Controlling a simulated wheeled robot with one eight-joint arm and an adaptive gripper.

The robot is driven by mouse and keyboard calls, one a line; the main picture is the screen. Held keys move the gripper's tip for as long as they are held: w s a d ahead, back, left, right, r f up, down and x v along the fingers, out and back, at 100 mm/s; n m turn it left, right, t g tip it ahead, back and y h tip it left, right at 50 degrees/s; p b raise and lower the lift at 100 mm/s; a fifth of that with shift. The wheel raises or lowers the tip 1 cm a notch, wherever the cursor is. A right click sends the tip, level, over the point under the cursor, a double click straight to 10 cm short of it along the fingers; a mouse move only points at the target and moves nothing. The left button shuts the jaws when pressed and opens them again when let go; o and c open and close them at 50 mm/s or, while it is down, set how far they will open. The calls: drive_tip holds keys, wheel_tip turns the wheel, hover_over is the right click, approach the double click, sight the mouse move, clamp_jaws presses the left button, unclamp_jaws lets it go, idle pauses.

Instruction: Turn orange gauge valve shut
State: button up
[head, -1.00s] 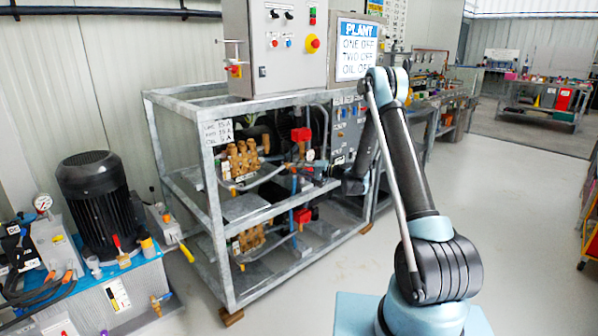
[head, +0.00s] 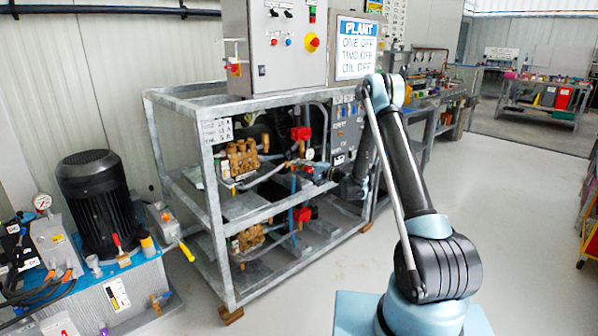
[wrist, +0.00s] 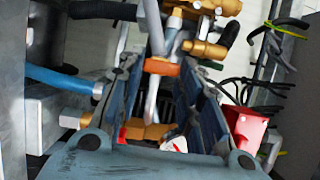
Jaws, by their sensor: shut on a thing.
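The orange gauge valve handle (wrist: 161,67) is a short orange bar across the upper middle of the wrist view. My gripper (wrist: 158,76) has its two dark blue fingers on either side of this handle and is shut on it. Grey and brass pipework runs behind and beside the handle. A small gauge (head: 309,154) with a white face shows in the head view on the pump frame, close to my gripper (head: 325,172). The handle is too small to make out in the head view, so its exact angle there cannot be told.
The metal pump frame (head: 211,180) surrounds the pipework, with brass pumps (head: 243,160) to the left. A red box (wrist: 246,128), a blue hose (wrist: 62,80) and black cables lie close around my fingers. Open floor (head: 500,220) lies to the right.

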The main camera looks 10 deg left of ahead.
drive_tip(key=o, duration=1.1)
drive_tip(key=shift+w+d+f, duration=0.1)
drive_tip(key=shift+w+f, duration=0.05)
drive_tip(key=shift+c, duration=0.2)
drive_tip(key=v, duration=1.2)
